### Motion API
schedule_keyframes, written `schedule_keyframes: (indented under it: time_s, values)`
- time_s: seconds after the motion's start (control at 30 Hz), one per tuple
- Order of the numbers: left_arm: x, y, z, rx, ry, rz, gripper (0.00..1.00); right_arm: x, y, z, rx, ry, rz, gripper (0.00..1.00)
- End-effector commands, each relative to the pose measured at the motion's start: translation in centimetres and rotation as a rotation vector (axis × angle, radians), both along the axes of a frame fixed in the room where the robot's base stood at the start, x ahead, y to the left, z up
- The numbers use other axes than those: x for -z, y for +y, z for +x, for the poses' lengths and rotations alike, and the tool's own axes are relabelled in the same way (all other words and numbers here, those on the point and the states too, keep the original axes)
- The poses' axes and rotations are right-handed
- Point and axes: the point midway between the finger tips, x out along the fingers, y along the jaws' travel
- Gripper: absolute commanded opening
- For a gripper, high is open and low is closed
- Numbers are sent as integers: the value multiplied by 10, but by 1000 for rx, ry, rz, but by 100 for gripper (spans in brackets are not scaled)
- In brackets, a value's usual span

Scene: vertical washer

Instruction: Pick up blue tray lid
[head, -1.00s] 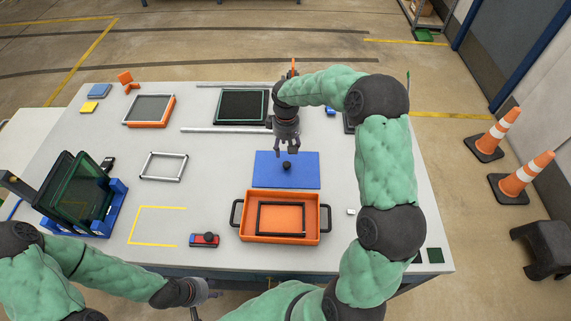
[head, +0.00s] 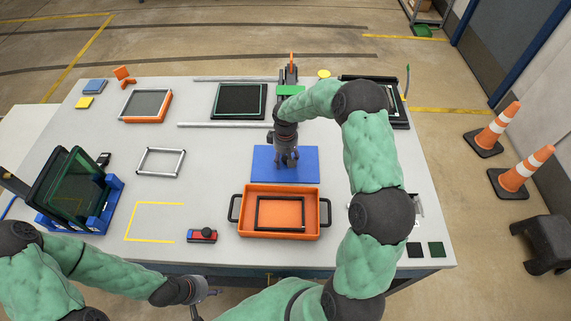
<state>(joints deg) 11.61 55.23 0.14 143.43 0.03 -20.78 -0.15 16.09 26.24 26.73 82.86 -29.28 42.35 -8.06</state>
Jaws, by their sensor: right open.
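The blue tray lid (head: 304,171) lies flat on the table, just behind the orange tray. Its black knob is now hidden by my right gripper. My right gripper (head: 286,163) points down over the middle of the lid, around or just above where the knob sits; I cannot tell whether the fingers touch it. Its jaws are open. My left gripper (head: 205,297) hangs at the front edge of the table, low and away from the lid; its fingers are small and partly cut off by the picture's bottom edge.
The orange tray (head: 245,225) with black handles holds a black frame (head: 259,217). A red device (head: 203,236), a silver frame (head: 142,162) and a blue rack (head: 108,207) with dark panels stand to the left. Framed screens (head: 240,101) lie at the back.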

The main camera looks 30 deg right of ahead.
Motion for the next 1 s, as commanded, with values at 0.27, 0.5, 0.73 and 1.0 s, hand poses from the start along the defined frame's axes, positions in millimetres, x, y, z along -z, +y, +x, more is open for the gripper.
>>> schedule_keyframes:
  time_s: [0.27,0.5,0.73,1.0]
  values:
    - [0,0,0,0,0,0,40,1,0,0,1,-1,-1,43]
    - [0,0,0,0,0,0,40,1,0,0,1,-1,-1,0]
    - [0,0,0,0,0,0,40,1,0,1,1,-2,-1,0]
    - [-4,0,0,0,0,0,40,-16,0,1,1,-4,-1,0]
